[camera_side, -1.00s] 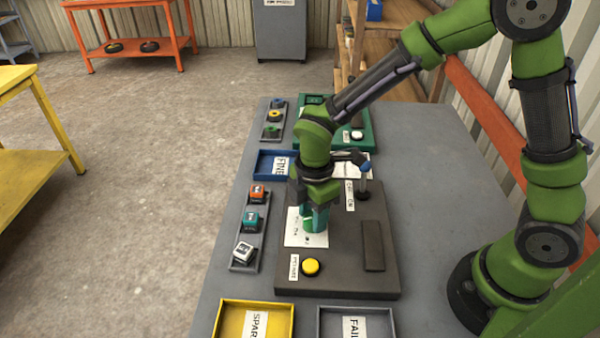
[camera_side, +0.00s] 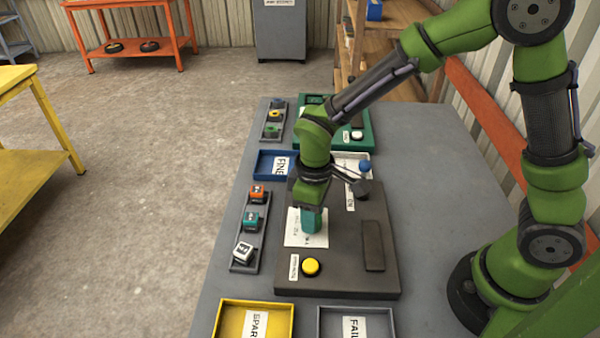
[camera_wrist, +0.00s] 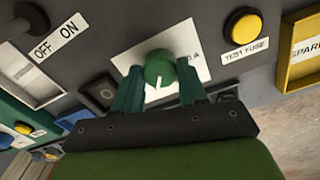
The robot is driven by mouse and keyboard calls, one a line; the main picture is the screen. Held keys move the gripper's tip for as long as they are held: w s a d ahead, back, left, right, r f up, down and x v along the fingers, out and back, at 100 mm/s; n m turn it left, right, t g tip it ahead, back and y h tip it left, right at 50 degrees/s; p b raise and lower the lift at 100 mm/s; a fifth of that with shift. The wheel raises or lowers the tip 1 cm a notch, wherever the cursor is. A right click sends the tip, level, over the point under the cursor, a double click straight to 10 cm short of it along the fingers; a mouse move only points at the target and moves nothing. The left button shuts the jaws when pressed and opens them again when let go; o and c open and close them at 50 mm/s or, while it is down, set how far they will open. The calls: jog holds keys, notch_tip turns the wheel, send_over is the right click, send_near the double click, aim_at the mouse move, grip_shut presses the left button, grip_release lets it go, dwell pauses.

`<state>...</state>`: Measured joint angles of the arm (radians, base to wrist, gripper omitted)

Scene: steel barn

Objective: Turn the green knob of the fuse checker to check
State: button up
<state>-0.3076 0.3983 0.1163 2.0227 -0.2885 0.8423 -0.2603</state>
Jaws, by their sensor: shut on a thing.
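The fuse checker (camera_side: 345,278) is a dark grey panel on the table. Its green knob (camera_wrist: 158,68) sits on a white label card (camera_wrist: 135,55) and has a white pointer line, aimed toward the bottom of the wrist view. My gripper (camera_wrist: 160,82) is shut on the knob, one teal finger on each side. In the side view my gripper (camera_side: 312,222) points down over the card and hides the knob. Most of the card's lettering is hidden or unreadable.
A rack of fuses (camera_side: 249,232) stands left. Yellow (camera_side: 290,306) and grey (camera_side: 390,312) trays lie in front, a blue tray (camera_side: 262,163) behind. The table's right side is clear.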

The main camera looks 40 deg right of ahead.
jog(key=m, duration=0.4)
jog(key=shift+r+m, duration=0.1)
jog(key=shift+m, duration=1.8)
jog(key=o, duration=1.1)
jog(key=shift+c, duration=0.2)
notch_tip(320, 180, up, 17)
